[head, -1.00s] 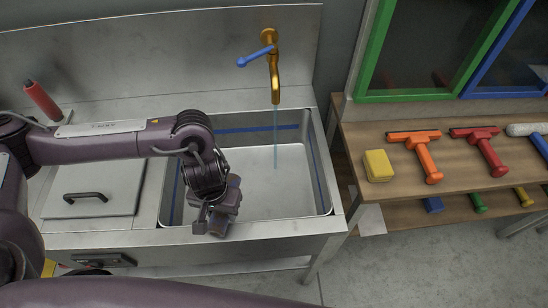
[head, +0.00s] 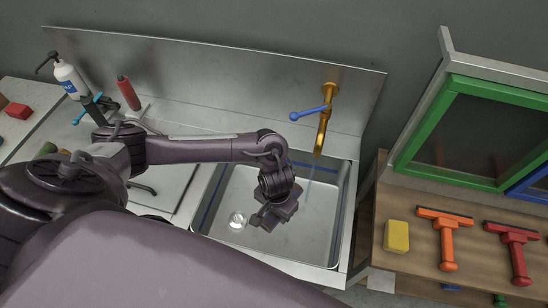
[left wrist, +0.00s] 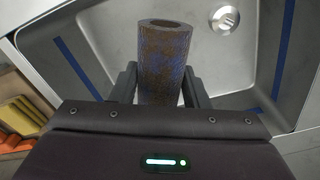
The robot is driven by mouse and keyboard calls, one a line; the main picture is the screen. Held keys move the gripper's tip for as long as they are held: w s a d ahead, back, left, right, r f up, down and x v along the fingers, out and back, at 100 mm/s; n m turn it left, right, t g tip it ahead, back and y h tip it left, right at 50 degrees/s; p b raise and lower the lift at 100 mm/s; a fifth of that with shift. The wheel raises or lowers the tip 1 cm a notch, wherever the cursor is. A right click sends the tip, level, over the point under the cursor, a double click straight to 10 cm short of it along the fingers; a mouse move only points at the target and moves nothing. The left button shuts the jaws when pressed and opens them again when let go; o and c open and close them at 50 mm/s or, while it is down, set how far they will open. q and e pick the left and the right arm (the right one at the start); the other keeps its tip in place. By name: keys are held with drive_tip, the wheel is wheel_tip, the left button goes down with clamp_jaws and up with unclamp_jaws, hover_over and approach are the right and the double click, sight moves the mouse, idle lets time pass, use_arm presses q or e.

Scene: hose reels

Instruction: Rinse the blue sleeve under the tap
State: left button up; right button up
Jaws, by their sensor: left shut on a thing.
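The blue sleeve (left wrist: 165,60) is a tube with brown grime over much of its blue surface. In the left wrist view it stands between the two fingers of my left gripper (left wrist: 165,88), which is shut on it. In the head view my left gripper (head: 268,220) is over the sink basin (head: 215,210) and hides the sleeve. The brass tap (head: 321,130) with a blue lever (head: 309,114) is on the back wall. A thin water stream (head: 309,188) falls from it, to the right of my left gripper and apart from it. My right gripper is out of view.
The drain (head: 237,220) is in the basin floor, left of my gripper. A red cylinder (head: 128,93) and a soap bottle (head: 70,78) stand at the left. A wooden shelf at the right holds a yellow sponge (head: 396,236) and squeegees (head: 446,235). A green frame (head: 455,170) stands behind.

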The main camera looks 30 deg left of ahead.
use_arm(q)
drive_tip(key=w+f+b, duration=0.1)
drive_tip(key=w+b, duration=0.1)
drive_tip(key=w+f+b, duration=0.1)
drive_tip(key=w+b, duration=0.2)
drive_tip(key=w+d+f+b, duration=0.1)
drive_tip(key=w+b, duration=0.1)
drive_tip(key=shift+w+b, duration=0.35)
drive_tip(key=shift+w, duration=0.05)
drive_tip(key=shift+w+d+f+b, duration=0.15)
drive_tip(key=shift+w+b, duration=0.1)
drive_tip(key=shift+w, duration=0.65)
drive_tip(key=shift+w+d+f+b, duration=0.1)
drive_tip(key=shift+w+f+b, duration=0.15)
drive_tip(key=shift+w, duration=0.65)
drive_tip(key=shift+w+d+f+b, duration=0.15)
drive_tip(key=shift+w+b, duration=0.15)
drive_tip(key=shift+w, duration=0.6)
drive_tip(key=shift+a+r, duration=0.1)
drive_tip(key=shift+s+a+p, duration=0.15)
drive_tip(key=shift+a+p, duration=0.2)
drive_tip(key=shift+p, duration=0.25)
drive_tip(key=shift+d+p, duration=0.4)
drive_tip(key=shift+d, duration=0.05)
